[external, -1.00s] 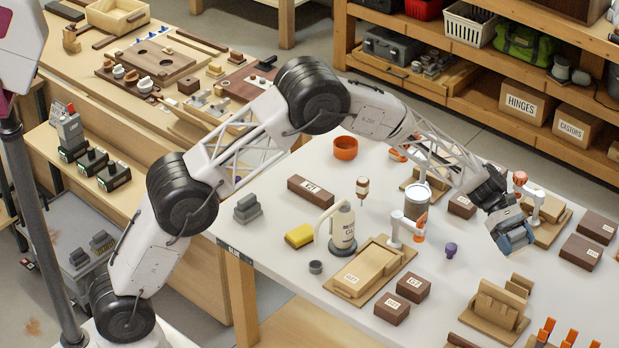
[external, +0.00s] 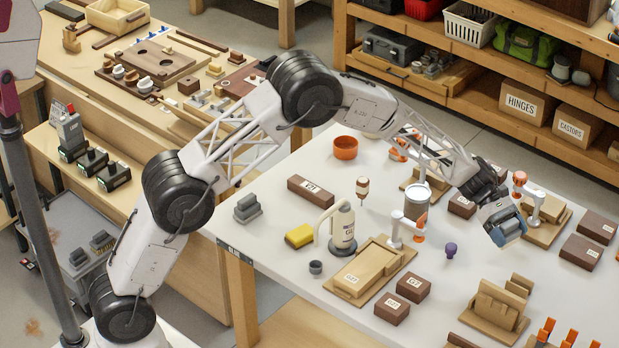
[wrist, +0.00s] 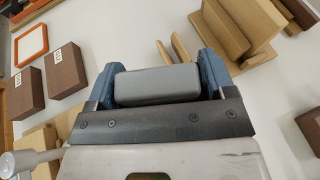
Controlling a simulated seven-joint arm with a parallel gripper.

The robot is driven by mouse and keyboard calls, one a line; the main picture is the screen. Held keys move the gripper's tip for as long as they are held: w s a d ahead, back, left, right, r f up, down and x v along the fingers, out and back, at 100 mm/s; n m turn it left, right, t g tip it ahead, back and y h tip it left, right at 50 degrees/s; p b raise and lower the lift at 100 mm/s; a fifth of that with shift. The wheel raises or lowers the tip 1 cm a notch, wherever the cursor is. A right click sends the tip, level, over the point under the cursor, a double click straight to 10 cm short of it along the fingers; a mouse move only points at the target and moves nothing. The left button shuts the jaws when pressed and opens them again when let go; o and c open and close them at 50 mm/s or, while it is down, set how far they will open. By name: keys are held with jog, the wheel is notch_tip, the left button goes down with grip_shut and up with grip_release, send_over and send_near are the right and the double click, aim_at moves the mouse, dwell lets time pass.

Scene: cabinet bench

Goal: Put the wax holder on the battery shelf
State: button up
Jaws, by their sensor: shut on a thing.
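My gripper (external: 506,236) is over the right part of the white bench in the external view. In the wrist view its blue fingers (wrist: 163,82) are shut on a smooth grey block (wrist: 157,86) with rounded edges. The pictures do not settle whether this block is the wax holder. At the left, a wooden ledge (external: 50,143) carries several black docks (external: 92,162), and a grey battery-like unit (external: 70,130) stands in one; this looks like the battery shelf. My gripper is far to the right of it.
A wooden stand (external: 495,309) is near the front right.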

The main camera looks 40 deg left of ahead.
jog(key=w+a+n+t+y, duration=0.1)
jog(key=w+a+n+t, duration=0.2)
jog(key=a, duration=1.4)
jog(key=w+a+n+t, duration=0.1)
jog(key=a+n+t, duration=0.35)
jog(key=a, duration=1.25)
jog(key=w+a+n+t+y, duration=0.1)
jog(key=w+a+n+t, duration=0.2)
jog(key=a, duration=1.3)
jog(key=shift+w+a+f+n+t+y, duration=0.25)
jog(key=shift+a+f+n+t+y, duration=0.05)
jog(key=shift+f+n+t+y, duration=0.95)
jog(key=shift+w+a+f+n+t+y, duration=0.35)
jog(key=shift+f+n+t+y, duration=0.65)
jog(key=shift+f+n, duration=0.5)
jog(key=shift+w+a+f+n+t+y, duration=0.2)
jog(key=shift+a+f+n+t+y, duration=0.1)
jog(key=shift+f+n+t+y, duration=1)
jog(key=shift+f, duration=0.1)
